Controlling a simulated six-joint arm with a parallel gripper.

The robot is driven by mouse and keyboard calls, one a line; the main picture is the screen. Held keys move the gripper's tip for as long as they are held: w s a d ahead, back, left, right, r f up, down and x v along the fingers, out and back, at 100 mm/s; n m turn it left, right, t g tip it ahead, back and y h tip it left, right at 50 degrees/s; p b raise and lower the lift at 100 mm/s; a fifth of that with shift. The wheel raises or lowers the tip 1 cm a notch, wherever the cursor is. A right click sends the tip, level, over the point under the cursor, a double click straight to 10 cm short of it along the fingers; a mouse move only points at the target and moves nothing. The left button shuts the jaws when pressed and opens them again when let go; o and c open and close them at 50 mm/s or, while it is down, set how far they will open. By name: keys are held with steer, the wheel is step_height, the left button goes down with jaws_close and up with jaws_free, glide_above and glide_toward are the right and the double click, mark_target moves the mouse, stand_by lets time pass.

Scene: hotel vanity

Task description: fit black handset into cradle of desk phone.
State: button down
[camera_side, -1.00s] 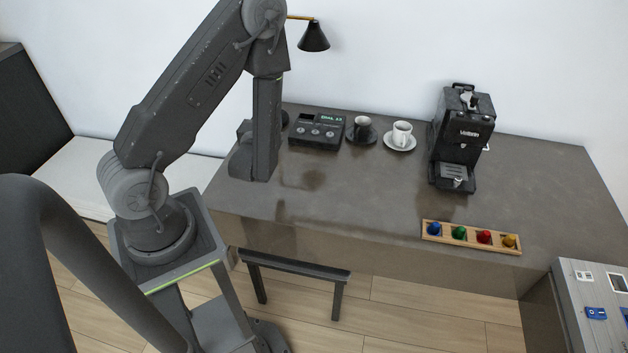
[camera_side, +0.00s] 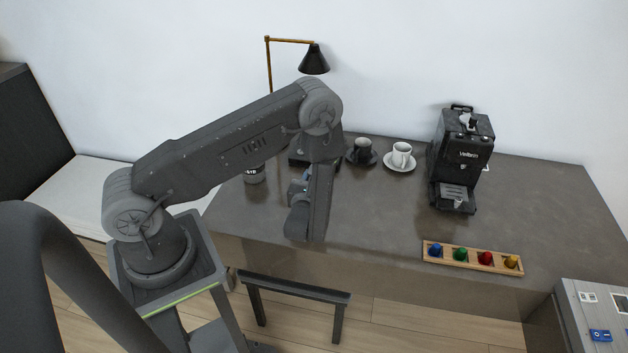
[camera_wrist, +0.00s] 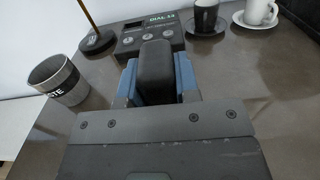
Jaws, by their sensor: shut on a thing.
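The black handset (camera_wrist: 156,72) is upright between the blue fingers of my gripper (camera_wrist: 158,78), which is shut on it, in the wrist view. The desk phone (camera_wrist: 133,40), a dark box with round buttons and a lit display, lies just beyond the handset on the desk. The handset hides part of the phone, and its cradle is not clear. In the side view my arm covers most of the phone (camera_side: 297,160), and the handset cannot be made out there.
A banded cup (camera_wrist: 62,84) stands left of my gripper, near the lamp base (camera_wrist: 97,42). A black cup (camera_side: 362,150) and a white cup (camera_side: 401,154) on saucers stand right of the phone. The coffee machine (camera_side: 462,160) and capsule tray (camera_side: 472,258) are farther right. The desk's middle is clear.

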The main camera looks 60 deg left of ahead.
steer(key=shift+f, duration=0.2)
steer(key=shift+f, duration=0.15)
steer(key=c, duration=0.8)
jaws_free()
steer(key=shift+c, duration=0.2)
